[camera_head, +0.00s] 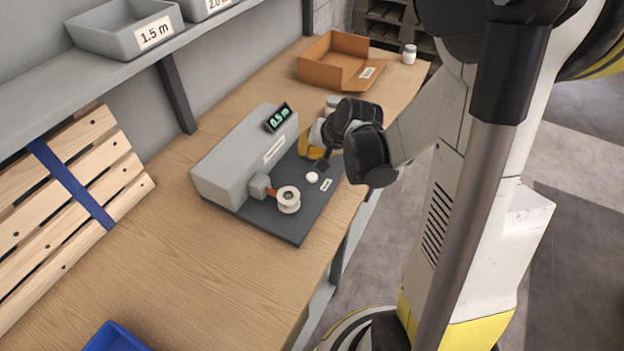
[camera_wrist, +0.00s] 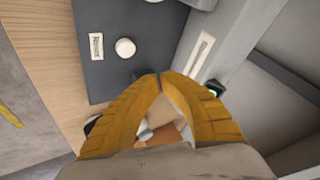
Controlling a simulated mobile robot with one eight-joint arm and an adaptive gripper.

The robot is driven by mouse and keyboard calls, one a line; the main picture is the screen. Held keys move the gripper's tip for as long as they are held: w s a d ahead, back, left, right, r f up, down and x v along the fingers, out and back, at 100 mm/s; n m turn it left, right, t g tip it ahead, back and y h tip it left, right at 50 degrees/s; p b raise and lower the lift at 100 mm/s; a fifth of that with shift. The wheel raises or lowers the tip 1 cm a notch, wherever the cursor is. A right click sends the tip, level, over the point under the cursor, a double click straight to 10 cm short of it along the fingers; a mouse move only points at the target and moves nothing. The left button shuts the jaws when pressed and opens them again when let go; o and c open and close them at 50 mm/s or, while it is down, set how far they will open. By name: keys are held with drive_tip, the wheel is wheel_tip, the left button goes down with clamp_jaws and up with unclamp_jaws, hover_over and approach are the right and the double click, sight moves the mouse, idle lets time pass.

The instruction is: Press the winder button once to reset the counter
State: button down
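The winder (camera_head: 235,165) is a grey box on a dark base plate (camera_head: 290,226), and its small display (camera_head: 279,117) reads 0.5 m in green. A round white button (camera_head: 312,177) sits on the plate beside a small white label (camera_head: 326,185). The button also shows in the wrist view (camera_wrist: 125,47), with nothing covering it. A white spool (camera_head: 288,199) is at the winder's front. My gripper (camera_head: 322,164) is over the plate, just beyond the button and apart from it. In the wrist view its yellow fingers (camera_wrist: 158,78) meet at the tips, with nothing visible between them there.
An open cardboard box (camera_head: 340,62) and a white jar (camera_head: 409,54) stand at the bench's far end. Grey bins (camera_head: 125,30) line the shelf above. Wooden slats (camera_head: 70,185) lean at left; a blue bin (camera_head: 113,338) is at the bottom.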

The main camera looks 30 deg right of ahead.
sight(309, 174)
wheel_tip(309, 174, down, 6)
drive_tip(key=b, duration=0.4)
idle(1.2)
drive_tip(key=shift+f+b, duration=0.35)
drive_tip(key=shift+b, duration=0.25)
drive_tip(key=shift+f+b, duration=0.4)
drive_tip(key=shift+f, duration=0.15)
idle(0.5)
drive_tip(key=shift+r, duration=0.15)
drive_tip(key=shift+r+p, duration=0.75)
drive_tip(key=shift+r, duration=0.1)
wheel_tip(309, 174, up, 5)
drive_tip(key=p, duration=0.4)
drive_tip(key=shift+r, duration=0.1)
